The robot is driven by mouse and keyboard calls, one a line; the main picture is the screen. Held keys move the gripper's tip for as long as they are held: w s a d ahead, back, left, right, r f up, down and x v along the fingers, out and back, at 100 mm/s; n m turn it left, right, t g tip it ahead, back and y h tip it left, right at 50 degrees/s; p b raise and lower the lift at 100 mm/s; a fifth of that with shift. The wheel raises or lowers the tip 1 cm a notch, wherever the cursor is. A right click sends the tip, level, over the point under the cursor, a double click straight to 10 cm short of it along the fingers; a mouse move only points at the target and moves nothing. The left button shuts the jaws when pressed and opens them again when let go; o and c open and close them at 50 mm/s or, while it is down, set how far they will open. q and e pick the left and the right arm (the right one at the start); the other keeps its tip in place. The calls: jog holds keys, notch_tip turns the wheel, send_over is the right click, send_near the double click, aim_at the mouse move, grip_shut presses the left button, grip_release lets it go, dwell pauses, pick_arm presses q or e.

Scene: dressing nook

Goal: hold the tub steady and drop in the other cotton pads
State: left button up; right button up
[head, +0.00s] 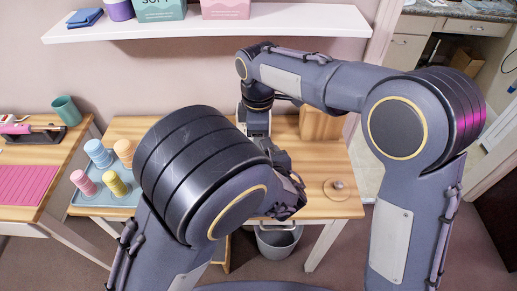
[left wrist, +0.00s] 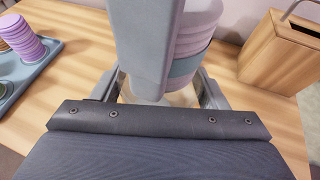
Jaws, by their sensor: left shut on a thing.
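My left gripper (left wrist: 163,92) is shut around the base of a pale pink, ridged tub-like thing (left wrist: 198,32) with a teal band, in the left wrist view. A grey upright part, which looks like my right gripper (left wrist: 146,45), stands in front of it and hides its left side. The head view shows my right gripper (head: 257,122) pointing down behind my left arm; its fingertips are hidden there. Ridged stacks that look like cotton pads stand on a blue tray (head: 92,200): blue (head: 98,152), orange (head: 124,150), pink (head: 83,182) and yellow (head: 115,183).
A wooden box (head: 320,122) stands at the table's back right. A small round wooden item (head: 338,187) lies near the right edge. A grey bin (head: 277,240) is under the table. A white shelf (head: 240,22) runs above. A side table (head: 25,160) stands left.

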jog(key=o, duration=1)
jog(key=shift+s, duration=0.1)
pick_arm(q)
jog(key=shift+w, duration=0.1)
pick_arm(e)
notch_tip(320, 180, up, 12)
jog(key=shift+r, duration=0.1)
pick_arm(q)
jog(key=o, duration=1.1)
